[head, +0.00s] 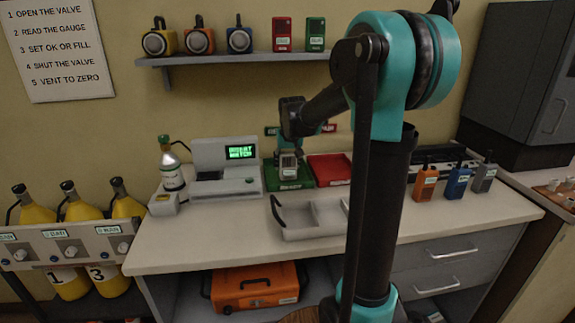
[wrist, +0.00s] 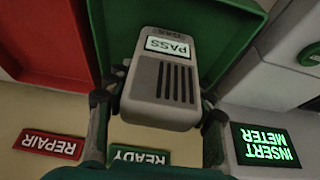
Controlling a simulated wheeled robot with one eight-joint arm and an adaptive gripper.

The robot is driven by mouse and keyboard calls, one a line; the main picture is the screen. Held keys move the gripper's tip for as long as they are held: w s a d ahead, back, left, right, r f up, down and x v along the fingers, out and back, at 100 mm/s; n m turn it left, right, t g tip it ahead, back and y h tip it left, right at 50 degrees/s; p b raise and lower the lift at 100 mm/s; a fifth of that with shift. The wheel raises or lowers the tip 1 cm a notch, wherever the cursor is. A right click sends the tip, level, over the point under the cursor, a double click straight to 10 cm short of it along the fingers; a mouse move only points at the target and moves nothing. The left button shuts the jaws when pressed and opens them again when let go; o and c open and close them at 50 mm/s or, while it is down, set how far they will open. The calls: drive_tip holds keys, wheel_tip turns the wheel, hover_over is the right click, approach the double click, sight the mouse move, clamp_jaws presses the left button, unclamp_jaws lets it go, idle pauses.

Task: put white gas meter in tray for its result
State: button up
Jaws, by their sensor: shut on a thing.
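The white gas meter (wrist: 165,80) has a grey vented face, and its small screen reads PASS in the wrist view. My gripper (wrist: 158,106) is shut on it, with one finger at each side. In the head view the meter (head: 288,163) is over the green tray (head: 298,184); I cannot tell whether it touches the tray floor. The green tray's wall also shows behind the meter in the wrist view (wrist: 235,30). The red tray (head: 333,167) is just right of the green one. A green READY sign (wrist: 140,156) and a red REPAIR sign (wrist: 48,146) show in the wrist view.
The test station (head: 223,160), its screen reading INSERT METER, stands left of the green tray beside a gas bottle (head: 171,168). A grey divided tray (head: 300,232) lies in front. Orange, blue and grey handheld units (head: 426,183) stand right. A wall shelf (head: 230,57) is above.

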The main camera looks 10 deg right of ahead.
drive_tip(key=shift+f, duration=0.25)
drive_tip(key=shift+f, duration=0.1)
drive_tip(key=o, duration=1.4)
drive_tip(key=shift+o, duration=0.2)
drive_tip(key=v, duration=1.2)
